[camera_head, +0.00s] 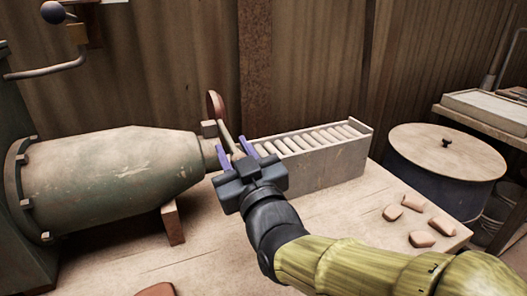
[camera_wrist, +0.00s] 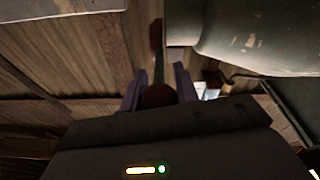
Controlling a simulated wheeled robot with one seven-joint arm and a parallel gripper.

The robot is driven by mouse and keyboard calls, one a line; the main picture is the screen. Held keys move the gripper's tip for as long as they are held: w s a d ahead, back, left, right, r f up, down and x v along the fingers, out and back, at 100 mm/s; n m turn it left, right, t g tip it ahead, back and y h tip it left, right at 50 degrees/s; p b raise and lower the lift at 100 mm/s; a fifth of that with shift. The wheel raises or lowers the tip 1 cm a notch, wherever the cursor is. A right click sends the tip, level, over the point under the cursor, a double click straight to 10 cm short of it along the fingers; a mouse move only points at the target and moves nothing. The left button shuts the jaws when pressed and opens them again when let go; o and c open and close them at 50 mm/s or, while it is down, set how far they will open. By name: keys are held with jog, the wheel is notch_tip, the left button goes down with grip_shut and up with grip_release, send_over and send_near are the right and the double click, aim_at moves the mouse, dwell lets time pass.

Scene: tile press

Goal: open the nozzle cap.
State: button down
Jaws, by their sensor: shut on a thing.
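The green-grey press barrel (camera_head: 110,175) lies level and narrows to its nozzle (camera_head: 209,152) on the right. A reddish-brown round piece (camera_head: 216,104), probably the nozzle cap, stands on edge behind the nozzle tip. It shows as a narrow brown strip in the wrist view (camera_wrist: 156,38). A thin lever (camera_head: 227,135) runs from near the nozzle to my gripper (camera_head: 237,152). In the wrist view, my purple fingers are shut on a dark brown ball knob (camera_wrist: 157,96) at the lever's end. The nozzle mouth is hidden from both views.
A pale rack of several rods (camera_head: 320,165) stands just behind and right of my gripper. A lidded drum (camera_head: 445,150) is farther right. Several small clay pieces (camera_head: 413,202) lie on the table (camera_head: 350,215). A wooden support (camera_head: 173,222) props the barrel. The front table is mostly clear.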

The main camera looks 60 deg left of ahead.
jog(key=shift+w+f, duration=0.15)
jog(key=shift+w, duration=0.05)
jog(key=c, duration=1.1)
grip_release()
jog(key=shift+s, duration=0.1)
jog(key=shift+d, duration=0.35)
jog(key=shift+v, duration=8.35)
jog(key=shift+f, duration=0.1)
